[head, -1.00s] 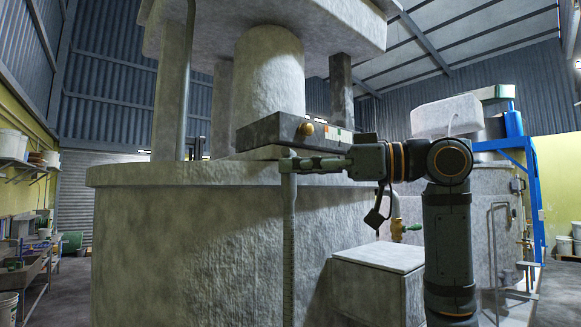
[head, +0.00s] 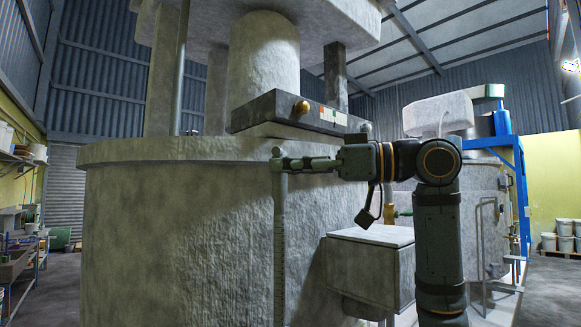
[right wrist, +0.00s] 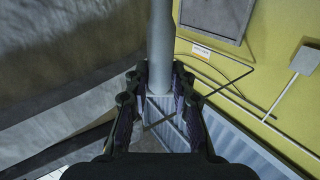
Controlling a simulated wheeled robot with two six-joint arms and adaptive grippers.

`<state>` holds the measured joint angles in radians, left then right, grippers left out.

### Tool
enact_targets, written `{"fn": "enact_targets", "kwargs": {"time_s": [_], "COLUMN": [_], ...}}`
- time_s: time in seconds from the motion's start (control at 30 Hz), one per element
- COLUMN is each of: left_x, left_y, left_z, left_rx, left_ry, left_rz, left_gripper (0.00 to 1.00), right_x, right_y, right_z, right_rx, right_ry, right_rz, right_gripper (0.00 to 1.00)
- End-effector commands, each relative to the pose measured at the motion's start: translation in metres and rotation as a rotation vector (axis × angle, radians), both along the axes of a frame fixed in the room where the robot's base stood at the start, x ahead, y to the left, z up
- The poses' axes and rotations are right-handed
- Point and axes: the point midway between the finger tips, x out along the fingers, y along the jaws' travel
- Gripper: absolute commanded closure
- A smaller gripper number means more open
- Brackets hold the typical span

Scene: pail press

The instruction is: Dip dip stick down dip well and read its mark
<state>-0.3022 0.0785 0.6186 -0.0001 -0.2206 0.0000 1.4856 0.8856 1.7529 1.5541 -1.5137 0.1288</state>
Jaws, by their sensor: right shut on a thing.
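My right gripper (head: 284,164) reaches in from the right and is shut on the upper end of the dip stick (head: 279,235). The stick is a thin grey rod with fine marks along it. It hangs upright in front of the big grey vat (head: 165,225), and its lower end runs out of the picture. In the right wrist view, the stick (right wrist: 161,45) passes between the two dark fingers (right wrist: 160,90). I cannot make out a dip well opening in either view. My left gripper is not in view.
A grey bar with a brass knob (head: 301,107) lies above the vat rim. A pale box (head: 375,268) stands right of the stick, near a tap with a green handle (head: 403,212). A second vat with a blue frame (head: 515,170) is farther right. Open floor shows at left.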

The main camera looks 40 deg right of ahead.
Motion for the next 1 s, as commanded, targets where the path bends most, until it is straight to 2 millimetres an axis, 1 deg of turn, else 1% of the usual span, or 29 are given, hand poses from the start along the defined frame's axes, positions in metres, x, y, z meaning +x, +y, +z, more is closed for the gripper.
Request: {"fn": "enact_targets", "kwargs": {"time_s": [0.57,1.0], "left_x": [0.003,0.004], "left_y": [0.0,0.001], "left_z": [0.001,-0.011], "left_rx": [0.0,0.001], "left_ry": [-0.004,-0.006], "left_rz": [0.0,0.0], "left_gripper": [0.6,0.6], "right_x": [0.001,0.001], "right_y": [0.0,0.0], "right_z": [0.0,-0.013], "right_rx": [0.001,0.001], "right_ry": [-0.001,-0.001], "right_rz": [0.0,-0.001], "right_gripper": [1.0,1.0]}}
